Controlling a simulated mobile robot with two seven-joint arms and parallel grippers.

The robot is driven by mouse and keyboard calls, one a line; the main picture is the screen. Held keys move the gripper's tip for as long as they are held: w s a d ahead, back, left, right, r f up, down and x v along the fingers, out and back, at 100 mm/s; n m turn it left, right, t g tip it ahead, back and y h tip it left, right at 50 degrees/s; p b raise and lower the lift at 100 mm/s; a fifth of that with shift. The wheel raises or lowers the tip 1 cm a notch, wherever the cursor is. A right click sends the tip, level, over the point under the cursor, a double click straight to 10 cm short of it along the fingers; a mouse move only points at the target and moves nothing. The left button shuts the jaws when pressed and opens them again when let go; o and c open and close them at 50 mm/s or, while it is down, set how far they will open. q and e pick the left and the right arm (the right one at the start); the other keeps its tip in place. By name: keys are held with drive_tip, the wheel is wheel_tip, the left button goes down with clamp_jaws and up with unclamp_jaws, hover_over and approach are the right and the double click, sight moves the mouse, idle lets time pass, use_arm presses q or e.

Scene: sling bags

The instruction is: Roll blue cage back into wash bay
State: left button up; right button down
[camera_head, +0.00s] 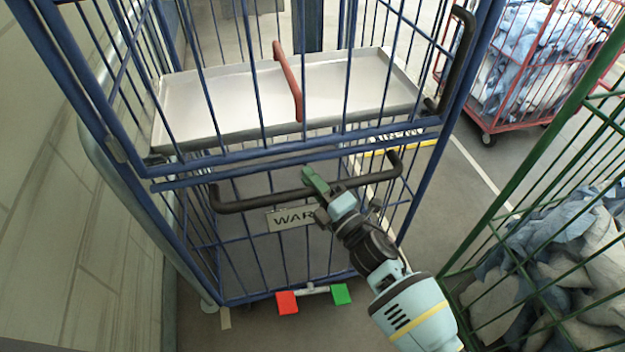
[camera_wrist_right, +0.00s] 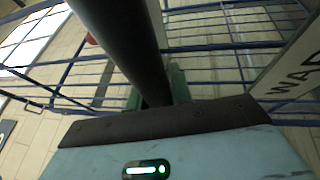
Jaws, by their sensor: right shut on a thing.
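The blue cage (camera_head: 262,155) stands upright right in front of me in the head view. It has a silver shelf (camera_head: 230,98), a black push handle (camera_head: 255,203) across its front and a sign plate (camera_head: 291,219) reading "WAR", partly covered by my gripper. My right gripper (camera_head: 318,186) is shut on the black handle near its middle. In the right wrist view the dark bar (camera_wrist_right: 122,45) runs down between the green fingers. A red pedal (camera_head: 287,302) and a green pedal (camera_head: 341,294) sit at the cage's foot. My left gripper is out of view.
A pale wall (camera_head: 70,190) with a grey rail runs close along the cage's left side. A green cage (camera_head: 520,190) with laundry stands close at the right. A red cage (camera_head: 487,125) with laundry stands at the back right. Floor with a white line shows between them.

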drive_tip(key=c, duration=1.6)
unclamp_jaws()
drive_tip(key=shift+w+r, duration=0.1)
drive_tip(key=shift+w, duration=0.05)
drive_tip(key=o, duration=0.3)
drive_tip(key=shift+w, duration=0.1)
drive_tip(key=shift+o, duration=0.2)
drive_tip(key=v, duration=0.7)
drive_tip(key=shift+s+d, duration=0.15)
drive_tip(key=shift+s, duration=0.2)
